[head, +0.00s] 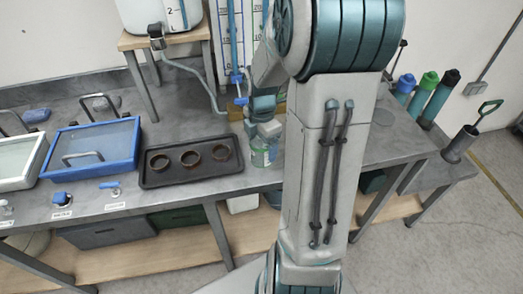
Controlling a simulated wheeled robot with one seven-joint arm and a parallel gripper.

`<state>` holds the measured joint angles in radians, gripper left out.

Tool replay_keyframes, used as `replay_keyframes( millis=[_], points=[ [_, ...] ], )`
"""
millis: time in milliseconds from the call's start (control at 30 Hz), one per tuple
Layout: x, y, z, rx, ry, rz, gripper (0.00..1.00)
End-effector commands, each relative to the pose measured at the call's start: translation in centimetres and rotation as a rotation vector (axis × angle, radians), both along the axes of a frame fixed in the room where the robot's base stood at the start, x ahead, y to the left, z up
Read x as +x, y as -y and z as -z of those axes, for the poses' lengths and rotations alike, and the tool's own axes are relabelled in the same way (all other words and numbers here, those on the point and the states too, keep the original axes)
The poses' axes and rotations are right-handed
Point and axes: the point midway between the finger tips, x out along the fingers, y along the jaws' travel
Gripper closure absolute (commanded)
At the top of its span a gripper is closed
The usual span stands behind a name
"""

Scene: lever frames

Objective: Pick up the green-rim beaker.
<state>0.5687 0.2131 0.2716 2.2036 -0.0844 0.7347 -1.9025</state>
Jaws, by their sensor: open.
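The green-rim beaker (260,156) is a small clear cup with green on it. It stands on the grey bench just right of the black tray, close to the left side of my arm. My gripper (266,132) points down directly over the beaker, around or just above its top. It is open, partly hidden by my own arm, and its fingers are small in view. I cannot tell whether they touch the beaker.
A blue-framed box (92,146) and a pale box (18,160) stand left. A wooden stand (137,42) bears a white tank (150,14) behind. Coloured bottles (428,82) stand right.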

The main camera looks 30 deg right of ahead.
Motion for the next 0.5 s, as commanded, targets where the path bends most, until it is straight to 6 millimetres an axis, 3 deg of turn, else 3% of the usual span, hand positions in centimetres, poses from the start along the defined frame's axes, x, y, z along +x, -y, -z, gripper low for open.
replay_keyframes(
  millis=[167,333,500],
  points=[
    [0.0,0.01,0.01,0.0,0.0,0.0,0.16],
    [0.0,0.01,-0.01,0.0,0.0,0.0,0.6],
    [0.0,0.02,-0.03,0.0,0.0,0.0,0.64]
  ],
)
